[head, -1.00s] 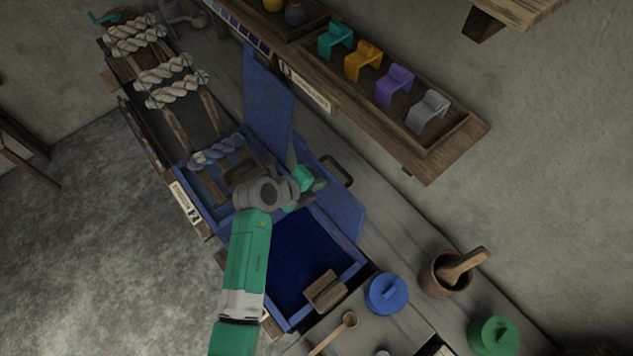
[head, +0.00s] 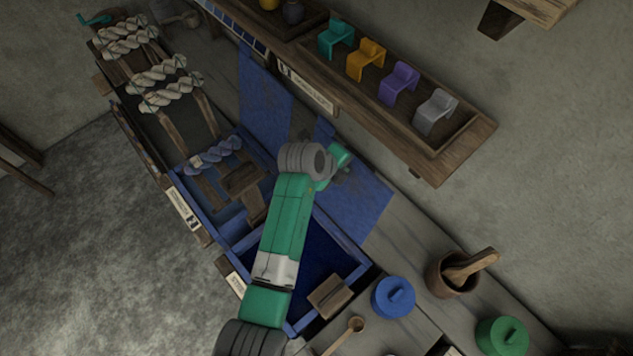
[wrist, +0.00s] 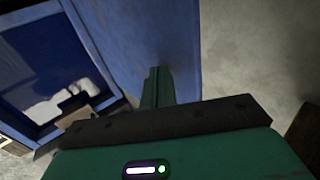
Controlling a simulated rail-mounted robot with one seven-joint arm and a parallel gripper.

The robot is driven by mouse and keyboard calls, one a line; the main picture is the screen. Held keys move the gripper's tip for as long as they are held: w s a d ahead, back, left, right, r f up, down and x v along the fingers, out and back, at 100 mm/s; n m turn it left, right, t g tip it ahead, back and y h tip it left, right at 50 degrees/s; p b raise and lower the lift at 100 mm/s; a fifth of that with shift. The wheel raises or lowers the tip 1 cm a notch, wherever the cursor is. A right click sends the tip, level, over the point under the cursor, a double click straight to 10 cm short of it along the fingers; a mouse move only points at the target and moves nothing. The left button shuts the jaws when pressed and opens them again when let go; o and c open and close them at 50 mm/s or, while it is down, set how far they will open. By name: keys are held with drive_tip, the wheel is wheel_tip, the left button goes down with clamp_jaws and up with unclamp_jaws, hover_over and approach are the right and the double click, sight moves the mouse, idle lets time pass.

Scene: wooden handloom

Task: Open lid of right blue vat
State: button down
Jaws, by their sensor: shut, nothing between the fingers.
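The right blue vat (head: 350,258) stands open, with dark blue liquid (head: 325,265) inside. Its blue lid (head: 362,208) is swung up and leans back over the bench on the wall side. My gripper (head: 343,174) is at the lid's upper part, shut with nothing held; my wrist partly hides this place, and I cannot tell whether they touch. In the wrist view my shut fingers (wrist: 157,86) lie close along the blue lid panel (wrist: 150,30), and the open vat (wrist: 88,55) is at left. The lid's handle is hidden in the head view.
The neighbouring blue vat, with its lid (head: 265,100) upright, holds a blue skein (head: 214,156). A shelf (head: 425,140) with coloured pieces hangs above. A blue lidded pot (head: 393,297), a mortar (head: 450,275) and a green pot (head: 502,336) stand at right.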

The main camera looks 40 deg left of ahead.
drive_tip(key=s+f+p+v, duration=0.1)
drive_tip(key=s+v, duration=0.1)
drive_tip(key=v, duration=1)
drive_tip(key=shift+s+a+p, duration=0.2)
drive_tip(key=shift+s+p, duration=0.15)
